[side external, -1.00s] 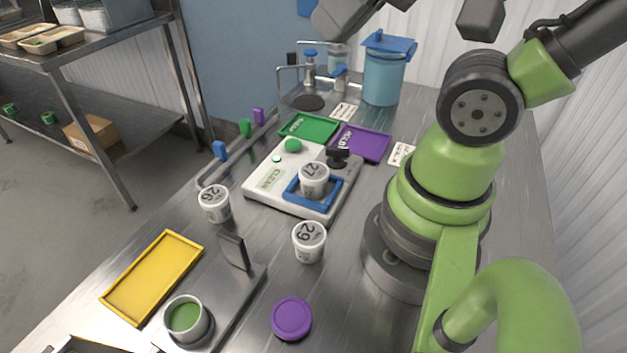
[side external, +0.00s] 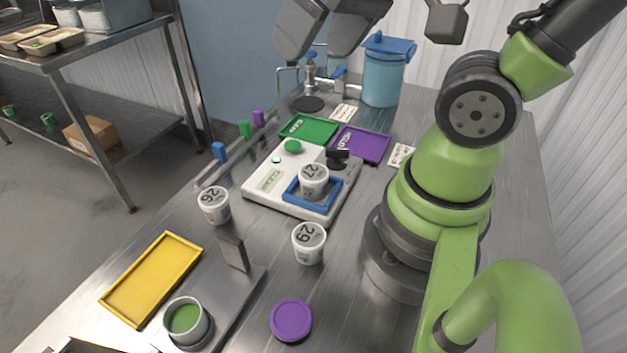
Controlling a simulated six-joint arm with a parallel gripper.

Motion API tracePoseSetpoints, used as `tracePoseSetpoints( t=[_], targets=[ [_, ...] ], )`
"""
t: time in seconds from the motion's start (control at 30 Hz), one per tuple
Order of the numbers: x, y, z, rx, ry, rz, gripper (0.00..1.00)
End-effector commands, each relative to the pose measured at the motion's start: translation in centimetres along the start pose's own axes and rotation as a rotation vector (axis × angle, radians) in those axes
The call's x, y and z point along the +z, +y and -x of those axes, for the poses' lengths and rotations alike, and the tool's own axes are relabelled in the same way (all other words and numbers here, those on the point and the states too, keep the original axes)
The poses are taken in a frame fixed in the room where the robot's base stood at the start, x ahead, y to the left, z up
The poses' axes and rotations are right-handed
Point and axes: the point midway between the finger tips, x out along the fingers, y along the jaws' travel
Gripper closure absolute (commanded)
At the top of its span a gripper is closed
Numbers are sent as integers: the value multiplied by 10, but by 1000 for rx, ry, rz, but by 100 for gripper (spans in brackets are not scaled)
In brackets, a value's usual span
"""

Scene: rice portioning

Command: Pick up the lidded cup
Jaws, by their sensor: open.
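Three white cups with numbered tops that look like lids stand upright. Cup 27 (side external: 313,182) is inside the blue square frame (side external: 320,208) on the white device (side external: 266,184). Cup 26 (side external: 214,205) stands on the table left of the device, and cup 29 (side external: 309,243) stands in front of it. I cannot tell which one the task means. My gripper (side external: 322,42) is at the top edge, partly cut off, high above the back of the table. It is open, with nothing seen between its dark fingers, and apart from all the cups.
An open cup with green contents (side external: 185,318) sits on a metal fixture at the front left, beside a yellow tray (side external: 108,297). A purple disc (side external: 291,320) lies at the front. Green (side external: 310,128) and purple (side external: 362,144) trays and a blue lidded container (side external: 385,78) stand behind.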

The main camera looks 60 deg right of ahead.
Motion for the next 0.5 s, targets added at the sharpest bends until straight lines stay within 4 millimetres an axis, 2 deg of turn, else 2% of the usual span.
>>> tracePoseSetpoints(
  t=[0.13,0.3,0.5],
  targets=[
    [-7,18,-41,103,-177,120,17],
    [-3,42,-88,164,-378,273,17],
    [11,64,-126,172,-555,406,17]
  ],
)
